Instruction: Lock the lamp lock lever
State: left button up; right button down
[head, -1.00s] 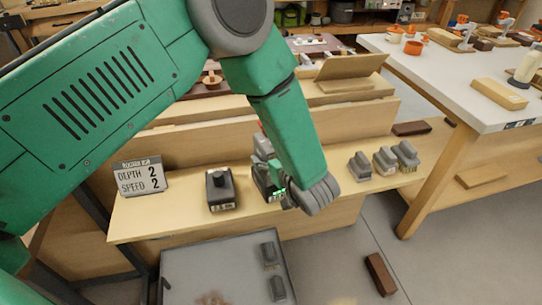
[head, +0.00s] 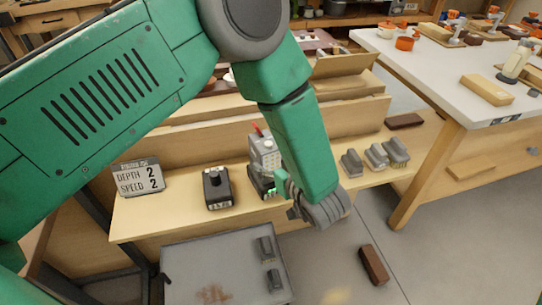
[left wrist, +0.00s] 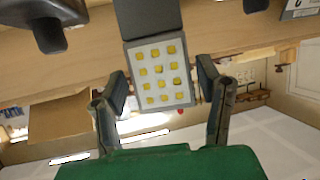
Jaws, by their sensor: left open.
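A grey lamp (head: 264,152) with a dark base stands on the wooden bench shelf, left of my left forearm in the head view. A small red part shows at its top; I cannot tell whether it is the lock lever. In the left wrist view, the lamp's panel of yellow squares (left wrist: 160,75) appears between the two spread fingers of my left gripper (left wrist: 163,92), with no contact visible. In the head view the left gripper (head: 312,212) is beside the lamp, near the shelf's front edge, fingertips partly hidden. My right gripper is out of view.
A black-and-grey battery-like block (head: 217,188) stands left of the lamp, and a sign (head: 138,178) reads depth 2, speed 2. Several grey blocks (head: 377,156) stand to the right. A grey tray (head: 205,262) is below, and a brown block (head: 373,265) lies on the floor.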

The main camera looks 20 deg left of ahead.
pick_arm(q)
jog(key=p+v, duration=0.2)
jog(key=v, duration=0.3)
jog(key=shift+s+d+p, duration=0.1)
jog(key=shift+d+p, duration=0.05)
jog(key=shift+p, duration=0.2)
dwell(0.4)
jog(key=m+h, duration=0.4)
send_near(262, 182)
jog(key=shift+t, duration=0.3)
jog(key=x, duration=0.5)
jog(key=shift+f, duration=0.25)
jog(key=s+a+f+m+g+h, duration=0.2)
jog(key=s+a+g, duration=0.1)
jog(key=s, duration=0.5)
jog(key=s+a+f+m+g+h, duration=0.2)
jog(key=s+a+g, duration=0.1)
jog(key=s, duration=0.6)
jog(key=s+a+f+m+g+h, duration=0.2)
jog(key=s+a+f+g, duration=0.1)
jog(key=s, duration=0.6)
jog(key=shift+s, duration=0.2)
jog(key=shift+w, duration=0.15)
